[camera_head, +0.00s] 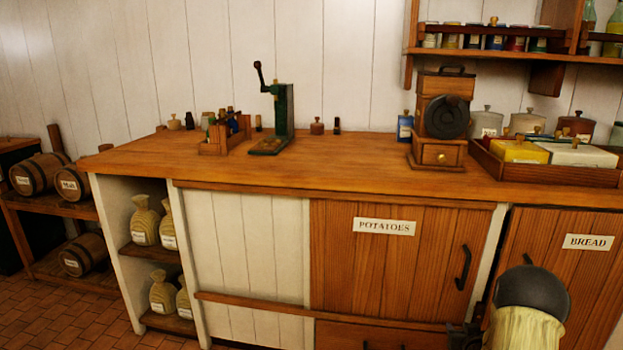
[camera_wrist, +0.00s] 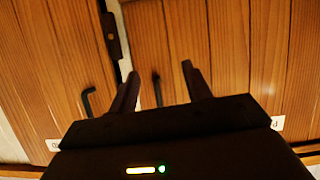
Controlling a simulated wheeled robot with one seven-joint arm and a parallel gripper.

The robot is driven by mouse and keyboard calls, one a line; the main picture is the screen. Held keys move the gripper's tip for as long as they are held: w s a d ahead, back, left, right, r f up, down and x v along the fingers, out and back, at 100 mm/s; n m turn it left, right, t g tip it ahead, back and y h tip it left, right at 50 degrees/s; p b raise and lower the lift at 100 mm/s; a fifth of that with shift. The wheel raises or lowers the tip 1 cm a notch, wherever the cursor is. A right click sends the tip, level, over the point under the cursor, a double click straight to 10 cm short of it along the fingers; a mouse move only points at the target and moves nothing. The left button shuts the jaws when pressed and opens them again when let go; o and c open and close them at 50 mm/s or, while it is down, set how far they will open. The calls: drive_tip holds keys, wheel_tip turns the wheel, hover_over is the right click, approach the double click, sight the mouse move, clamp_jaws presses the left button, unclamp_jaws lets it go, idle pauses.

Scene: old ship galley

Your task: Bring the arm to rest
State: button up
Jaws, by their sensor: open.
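My gripper (camera_wrist: 161,74) is open in the wrist view, with two dark fingers apart and nothing between them. It faces the wooden cabinet doors; the gap to them is hard to judge. Two black door handles (camera_wrist: 88,102) (camera_wrist: 157,90) show near the fingers.
The wooden counter (camera_head: 350,160) carries a coffee grinder (camera_head: 441,118), a green press (camera_head: 283,118), a small crate (camera_head: 223,136) and a tray (camera_head: 540,168) of containers. A shelf (camera_head: 480,54) hangs above. Barrels (camera_head: 38,174) and sacks (camera_head: 144,222) stand left. The middle counter is clear.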

drive_tip(key=s+a+r+n+g+y+p, duration=0.1)
drive_tip(key=s+a+r+g, duration=0.3)
drive_tip(key=a, duration=0.5)
drive_tip(key=s+a+r+g+y, duration=0.1)
drive_tip(key=s+a+r, duration=0.4)
drive_tip(key=a, duration=0.4)
drive_tip(key=s+a+r+n+g+y+p, duration=0.1)
drive_tip(key=s+a+r+g, duration=0.2)
drive_tip(key=s+a, duration=0.5)
drive_tip(key=s+a+r+g, duration=0.25)
drive_tip(key=s+a, duration=0.25)
drive_tip(key=s, duration=0.5)
drive_tip(key=w+p+v, duration=0.2)
drive_tip(key=p+v, duration=1)
drive_tip(key=w+r+p+v, duration=0.1)
drive_tip(key=w+p+v, duration=0.2)
drive_tip(key=p+v, duration=1)
drive_tip(key=w+p+v, duration=0.3)
drive_tip(key=p+v, duration=0.9)
drive_tip(key=p, duration=0.1)
drive_tip(key=shift+w+d+r, duration=0.15)
drive_tip(key=shift+d+r, duration=0.3)
drive_tip(key=shift+r, duration=0.1)
